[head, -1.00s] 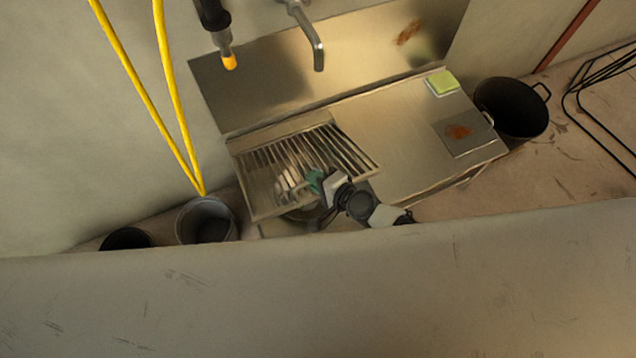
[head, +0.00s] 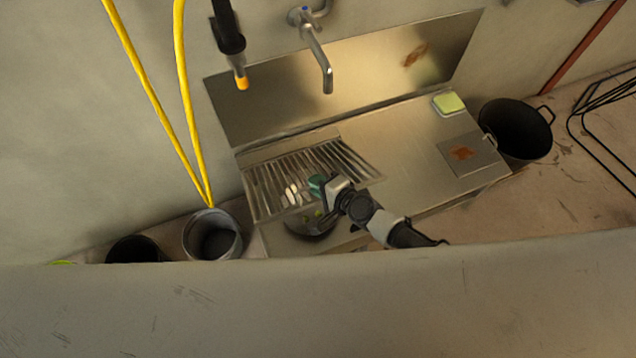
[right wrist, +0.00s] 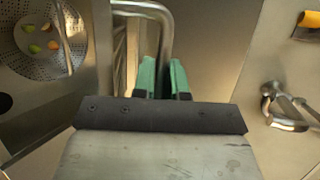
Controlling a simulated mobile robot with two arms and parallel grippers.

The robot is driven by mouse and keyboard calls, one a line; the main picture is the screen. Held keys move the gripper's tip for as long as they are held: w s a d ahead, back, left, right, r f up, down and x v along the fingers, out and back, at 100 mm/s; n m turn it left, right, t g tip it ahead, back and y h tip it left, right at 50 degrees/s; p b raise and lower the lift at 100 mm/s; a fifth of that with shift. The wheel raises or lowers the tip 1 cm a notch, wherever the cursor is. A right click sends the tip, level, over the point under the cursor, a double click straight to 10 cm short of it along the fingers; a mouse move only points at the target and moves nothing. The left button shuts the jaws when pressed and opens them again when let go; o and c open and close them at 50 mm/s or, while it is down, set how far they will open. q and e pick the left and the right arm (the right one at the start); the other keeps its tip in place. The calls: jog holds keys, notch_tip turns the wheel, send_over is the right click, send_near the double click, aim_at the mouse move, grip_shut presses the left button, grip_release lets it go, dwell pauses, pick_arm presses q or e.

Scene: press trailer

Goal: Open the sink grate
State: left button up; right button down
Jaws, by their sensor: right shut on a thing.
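The sink grate (head: 262,200), a metal frame with parallel bars, lies over the left part of the steel sink unit. Its front edge looks raised, with a perforated strainer (head: 312,228) showing below it. My right gripper (head: 318,185), with green fingers, is shut on the front bar of the grate. In the right wrist view, the green fingers (right wrist: 162,80) point at the grate's bent metal bar (right wrist: 158,8), and the contact is partly hidden. The strainer (right wrist: 72,45) with small green and orange bits shows at left there. My left gripper is not in view.
A faucet (head: 322,65) and a black sprayer (head: 229,35) hang above the sink. Buckets (head: 212,236) stand at left and a black pot (head: 515,130) at right. A pale surface crosses the foreground.

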jog(key=shift+w+d+r, duration=0.1)
jog(key=c, duration=1.2)
grip_release()
jog(key=shift+s+d+r, duration=0.2)
jog(key=shift+s+d, duration=0.1)
jog(key=shift+s, duration=0.1)
jog(key=p+v, duration=0.2)
jog(key=v, duration=0.8)
jog(key=shift+f, duration=0.15)
